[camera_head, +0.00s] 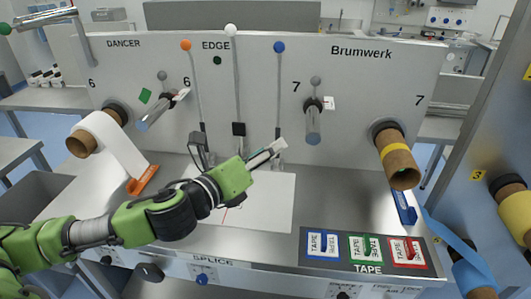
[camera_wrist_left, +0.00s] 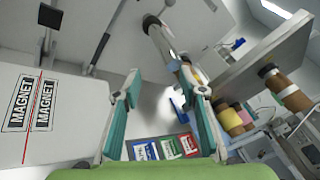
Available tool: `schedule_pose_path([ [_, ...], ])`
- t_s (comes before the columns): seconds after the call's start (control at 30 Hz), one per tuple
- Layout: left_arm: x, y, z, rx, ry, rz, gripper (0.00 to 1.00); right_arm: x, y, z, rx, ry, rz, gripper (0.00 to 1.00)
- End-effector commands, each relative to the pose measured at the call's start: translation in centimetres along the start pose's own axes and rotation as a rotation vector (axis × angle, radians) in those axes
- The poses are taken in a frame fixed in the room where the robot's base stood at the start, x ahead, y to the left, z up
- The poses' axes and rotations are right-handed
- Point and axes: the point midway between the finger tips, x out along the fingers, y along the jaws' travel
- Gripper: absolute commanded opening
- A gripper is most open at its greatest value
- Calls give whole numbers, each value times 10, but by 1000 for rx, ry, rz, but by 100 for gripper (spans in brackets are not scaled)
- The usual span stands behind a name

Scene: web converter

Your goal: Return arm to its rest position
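My left arm, green and black, reaches in from the lower left in the head view. Its gripper (camera_head: 276,148) is held above the middle of the steel work surface, pointing up and right. In the left wrist view the two teal-and-grey fingers of the gripper (camera_wrist_left: 160,85) stand well apart with nothing between them. A white sheet (camera_head: 272,207) lies on the surface below the gripper, partly hidden by the arm. My right arm and gripper are not in view.
A dark tape tray (camera_head: 310,263) with blue, green and red cards sits at the front right. The upright panel (camera_head: 257,75) with rollers and coloured knobs stands behind. A white web roll (camera_head: 97,135) is at left, a brown core (camera_head: 402,167) at right. MAGNET labels (camera_wrist_left: 30,105) show in the wrist view.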

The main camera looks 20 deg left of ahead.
Motion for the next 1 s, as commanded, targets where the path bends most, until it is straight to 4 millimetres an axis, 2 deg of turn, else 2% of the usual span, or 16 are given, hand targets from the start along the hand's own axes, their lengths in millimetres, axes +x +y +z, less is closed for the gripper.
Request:
schedule_pose_path([
  [0.43,0,0,-1,-5,1,1,38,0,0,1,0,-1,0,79],
  [0.57,-1,8,-15,-110,10,32,38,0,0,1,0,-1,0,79],
  [0.67,-5,26,-40,-318,17,105,38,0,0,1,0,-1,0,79],
  [0.77,-15,53,-76,-610,13,227,38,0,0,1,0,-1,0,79],
  [0.87,-35,84,-116,-910,-14,380,38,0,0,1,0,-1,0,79],
  [1.0,-74,123,-174,-1300,-95,619,38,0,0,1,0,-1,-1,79],
])
